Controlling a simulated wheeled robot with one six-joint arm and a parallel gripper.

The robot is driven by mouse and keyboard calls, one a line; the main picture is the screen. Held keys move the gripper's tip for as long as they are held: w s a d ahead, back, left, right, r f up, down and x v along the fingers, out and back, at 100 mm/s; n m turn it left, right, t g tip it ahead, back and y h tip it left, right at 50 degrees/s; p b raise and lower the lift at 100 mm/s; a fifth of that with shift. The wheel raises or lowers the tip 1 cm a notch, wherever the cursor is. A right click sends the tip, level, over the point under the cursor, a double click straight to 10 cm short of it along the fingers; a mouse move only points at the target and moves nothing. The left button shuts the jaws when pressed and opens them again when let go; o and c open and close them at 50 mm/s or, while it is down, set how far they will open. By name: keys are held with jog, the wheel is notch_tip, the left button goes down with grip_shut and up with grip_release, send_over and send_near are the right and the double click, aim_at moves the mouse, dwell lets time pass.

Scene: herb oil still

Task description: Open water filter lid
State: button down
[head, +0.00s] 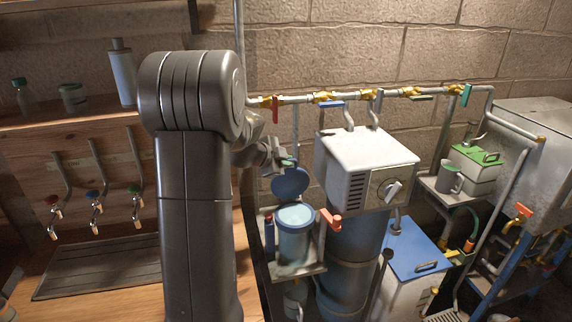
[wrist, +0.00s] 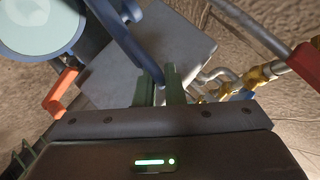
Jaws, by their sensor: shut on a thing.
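The water filter (head: 295,235) is a light blue cylinder on a small grey shelf, with its round mouth uncovered. Its blue lid (head: 290,182) stands raised, tilted steeply above the mouth. In the wrist view the filter's mouth (wrist: 38,22) is at the upper left, and the lid (wrist: 122,40) shows nearly edge-on. My gripper (head: 286,163) is at the lid's upper edge. In the wrist view its green fingers (wrist: 160,84) are shut on that edge of the lid. My arm hides part of the area left of the filter.
An orange-red tap handle (head: 331,219) is right of the filter. A white box with a dial (head: 366,165) stands close on the right. Pipes with brass valves (head: 323,97) run along the wall behind. A wooden counter with several taps (head: 96,207) is at left.

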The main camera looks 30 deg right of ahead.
jog(key=shift+w+d, duration=0.2)
jog(key=shift+d, duration=0.05)
dwell(0.4)
jog(key=c, duration=1.5)
grip_release()
jog(key=shift+c, duration=0.2)
jog(key=shift+a, duration=0.1)
jog(key=b+v, duration=0.1)
jog(key=v, duration=1.3)
jog(key=shift+w+r, duration=0.2)
jog(key=shift+w, duration=0.1)
